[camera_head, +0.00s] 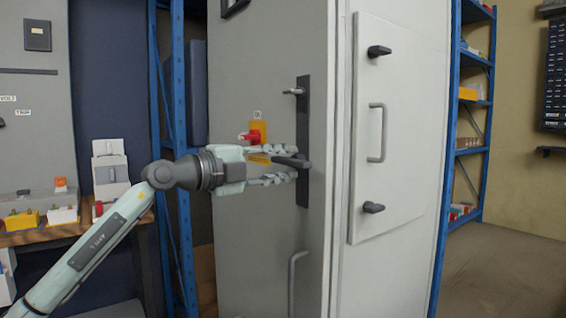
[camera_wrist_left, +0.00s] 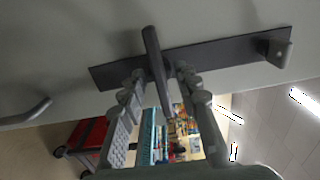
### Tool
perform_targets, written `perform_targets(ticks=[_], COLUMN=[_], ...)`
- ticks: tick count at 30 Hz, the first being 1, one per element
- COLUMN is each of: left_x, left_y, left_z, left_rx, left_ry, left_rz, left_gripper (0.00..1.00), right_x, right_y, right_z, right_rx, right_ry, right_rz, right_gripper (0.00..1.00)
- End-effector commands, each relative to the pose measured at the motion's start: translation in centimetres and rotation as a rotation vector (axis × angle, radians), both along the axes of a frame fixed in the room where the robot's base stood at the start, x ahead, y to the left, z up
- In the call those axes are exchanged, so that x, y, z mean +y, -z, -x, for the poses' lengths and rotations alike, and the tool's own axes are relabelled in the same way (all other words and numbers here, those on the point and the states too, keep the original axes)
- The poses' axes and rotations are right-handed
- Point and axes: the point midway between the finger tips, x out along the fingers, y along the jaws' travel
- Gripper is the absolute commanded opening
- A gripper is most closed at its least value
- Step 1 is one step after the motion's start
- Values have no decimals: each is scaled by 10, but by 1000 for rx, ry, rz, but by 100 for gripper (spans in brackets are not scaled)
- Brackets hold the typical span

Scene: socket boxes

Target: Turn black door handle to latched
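The black door handle (camera_head: 290,162) sits on a tall dark plate (camera_head: 303,110) on the grey cabinet's front. It points left, roughly level, across the upright plate. In the left wrist view the handle (camera_wrist_left: 154,55) is a dark bar crossing the plate (camera_wrist_left: 215,55) at about a right angle. My left gripper (camera_head: 294,164) reaches in from the left, one finger above and one below the handle. In the left wrist view my left gripper (camera_wrist_left: 160,76) is open around the handle, with small gaps on both sides. My right gripper is not in view.
A red switch on a yellow plate (camera_head: 257,132) is just above my left gripper. A small knob (camera_head: 293,91) is higher on the dark plate, and a grey pull handle (camera_head: 293,280) is below. A white panel (camera_head: 400,130) with black handles is at right. Blue shelving stands on both sides.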

Motion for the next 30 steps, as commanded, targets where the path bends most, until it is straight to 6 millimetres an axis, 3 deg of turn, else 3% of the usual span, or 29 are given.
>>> perform_targets(ticks=[5,12,30], left_x=[0,1,1], left_y=[0,0,0], left_z=[0,0,0], left_rx=[-1,-1,-91], left_ry=[0,0,-1], left_rz=[1,1,-66], left_gripper=[29,0,0], right_x=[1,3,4], right_y=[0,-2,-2], right_z=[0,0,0], right_rx=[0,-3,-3], right_ry=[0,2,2], right_rz=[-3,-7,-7], right_gripper=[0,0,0])
